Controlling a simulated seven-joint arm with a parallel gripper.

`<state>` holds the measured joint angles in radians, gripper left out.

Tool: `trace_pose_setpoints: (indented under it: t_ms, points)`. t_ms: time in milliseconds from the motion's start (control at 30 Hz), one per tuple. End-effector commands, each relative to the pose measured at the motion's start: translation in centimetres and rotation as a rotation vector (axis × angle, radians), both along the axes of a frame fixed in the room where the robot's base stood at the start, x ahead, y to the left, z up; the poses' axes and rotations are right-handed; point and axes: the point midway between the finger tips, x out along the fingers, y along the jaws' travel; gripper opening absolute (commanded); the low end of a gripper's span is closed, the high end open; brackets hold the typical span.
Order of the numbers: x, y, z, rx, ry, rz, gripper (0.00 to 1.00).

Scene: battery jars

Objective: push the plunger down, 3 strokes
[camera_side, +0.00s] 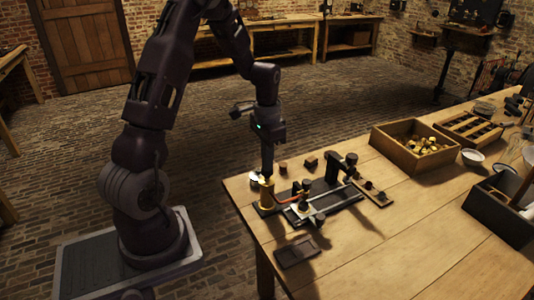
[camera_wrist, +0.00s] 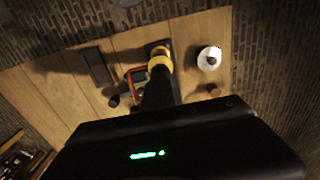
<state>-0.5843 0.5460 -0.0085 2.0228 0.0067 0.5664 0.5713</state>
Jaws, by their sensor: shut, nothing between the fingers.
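The brass plunger assembly (camera_side: 266,194) stands upright on a dark base at the near-left corner of the wooden table. It also shows as a yellow ring in the wrist view (camera_wrist: 160,53). My gripper (camera_side: 267,173) is shut and empty, pointing down right over the top of the brass piece. In the wrist view, my dark fingers (camera_wrist: 159,76) reach to the brass ring and cover part of it. I cannot tell whether the fingertips touch the plunger, or how far down it is.
A red-orange tube or wire (camera_side: 288,198) runs from the brass piece to a dark apparatus (camera_side: 333,200) on its right. A white round piece (camera_wrist: 209,59) sits close by. A flat dark tray (camera_side: 297,250) lies in front. A wooden box of parts (camera_side: 391,151) stands farther right.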

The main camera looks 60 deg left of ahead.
Motion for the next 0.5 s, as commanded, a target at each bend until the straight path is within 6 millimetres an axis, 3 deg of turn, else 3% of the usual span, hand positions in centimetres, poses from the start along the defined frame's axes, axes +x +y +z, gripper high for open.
trace_pose_setpoints:
  t_ms: [167,500]
  points:
    - [-0.2,-0.1,0.2,-0.003,0.008,-0.001,0.0]
    - [0.0,0.0,8.1,0.004,-0.006,0.0,0.0]
